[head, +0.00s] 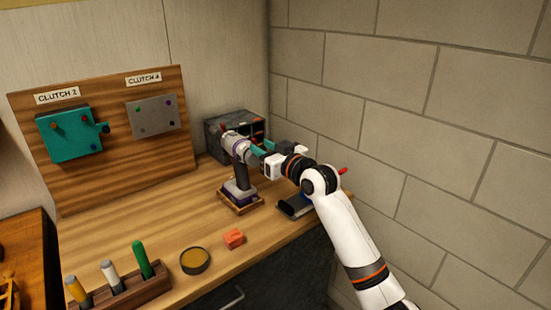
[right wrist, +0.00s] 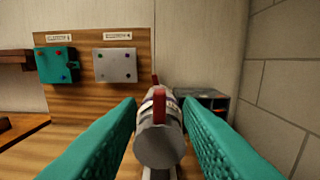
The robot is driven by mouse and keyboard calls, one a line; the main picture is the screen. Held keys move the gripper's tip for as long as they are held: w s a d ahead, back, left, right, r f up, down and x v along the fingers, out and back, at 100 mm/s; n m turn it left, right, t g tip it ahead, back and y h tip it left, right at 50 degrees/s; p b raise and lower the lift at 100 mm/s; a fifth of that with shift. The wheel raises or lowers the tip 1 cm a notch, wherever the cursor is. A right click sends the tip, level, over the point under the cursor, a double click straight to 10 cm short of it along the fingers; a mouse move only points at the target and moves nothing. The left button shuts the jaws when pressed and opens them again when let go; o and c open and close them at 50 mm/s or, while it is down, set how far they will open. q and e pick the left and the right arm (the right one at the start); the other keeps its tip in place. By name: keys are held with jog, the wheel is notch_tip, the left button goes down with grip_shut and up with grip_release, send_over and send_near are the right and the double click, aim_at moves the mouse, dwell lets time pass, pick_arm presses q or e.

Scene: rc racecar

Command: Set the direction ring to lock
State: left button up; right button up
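A silver power tool (head: 236,150) stands upright on a small wooden stand (head: 241,207) on the workbench, its barrel towards my right gripper. In the right wrist view its round grey end (right wrist: 159,146) faces the camera. A red tab (right wrist: 159,105) stands up from a ring on the barrel, with more red behind it. I cannot read any ring marks. My right gripper (right wrist: 159,108) is open, its teal fingers on either side of the barrel with small gaps visible. The head view shows this gripper (head: 264,149) beside the tool, partly hiding it. My left gripper is not in view.
A wooden board (head: 110,158) with a teal box (head: 72,134) and grey plate (head: 152,117) stands behind. A dark organizer (head: 218,128) is at the back corner. A block wall bounds the right.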

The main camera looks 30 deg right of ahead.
jog(key=s, duration=0.5)
jog(key=shift+s+d+b, duration=0.2)
jog(key=shift+s+b, duration=0.05)
jog(key=shift+b, duration=0.15)
